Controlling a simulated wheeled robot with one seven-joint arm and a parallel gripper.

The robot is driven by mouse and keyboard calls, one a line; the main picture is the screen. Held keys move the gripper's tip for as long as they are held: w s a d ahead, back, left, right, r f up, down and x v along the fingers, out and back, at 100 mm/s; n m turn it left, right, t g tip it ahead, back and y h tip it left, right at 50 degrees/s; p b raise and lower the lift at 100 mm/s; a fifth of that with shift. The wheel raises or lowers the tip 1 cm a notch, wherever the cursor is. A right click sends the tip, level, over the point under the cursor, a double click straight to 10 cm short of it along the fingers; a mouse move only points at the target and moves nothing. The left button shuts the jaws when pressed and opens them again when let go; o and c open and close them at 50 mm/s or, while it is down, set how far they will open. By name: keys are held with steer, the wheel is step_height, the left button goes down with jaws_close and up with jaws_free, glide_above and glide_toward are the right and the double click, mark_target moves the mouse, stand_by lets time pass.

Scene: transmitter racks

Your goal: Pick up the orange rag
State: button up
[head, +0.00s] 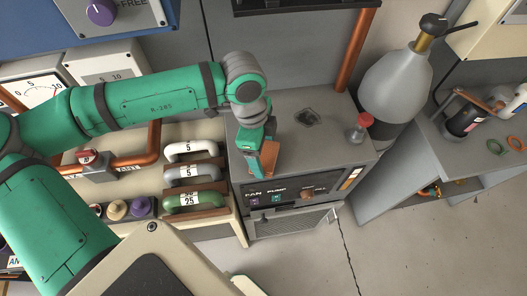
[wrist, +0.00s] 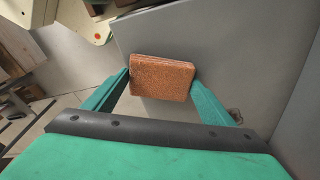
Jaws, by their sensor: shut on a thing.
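The orange rag (wrist: 162,77) is a folded, rough-textured orange-brown pad. In the wrist view it sits between the two fingertips of my gripper (wrist: 160,82), which touch its left and right edges. In the head view the rag (head: 267,158) shows at my gripper (head: 262,155), over the front left of the grey cabinet top. My gripper is shut on the rag. Whether the rag still touches the cabinet top cannot be told.
The grey cabinet (head: 310,148) has a dark drain-like patch (head: 307,118) and a red-capped flask (head: 360,128) on top. A copper pipe (head: 356,48) rises behind. A large grey cylinder (head: 396,85) stands right. Looped handles (head: 190,172) lie left. Floor in front is clear.

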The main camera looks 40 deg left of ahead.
mark_target(264, 155)
steer(key=shift+a+r, duration=0.1)
steer(key=shift+r, duration=0.2)
steer(key=shift+s+r, duration=0.2)
steer(key=shift+r, duration=1)
steer(key=s+r, duration=0.4)
steer(key=r, duration=0.1)
steer(key=shift+s+d+r, duration=0.1)
steer(key=shift+s+d, duration=0.1)
steer(key=shift+d, duration=0.05)
steer(key=s+r, duration=0.4)
steer(key=s, duration=0.5)
steer(key=shift+s+d+r, duration=0.2)
steer(key=shift+d+r, duration=0.1)
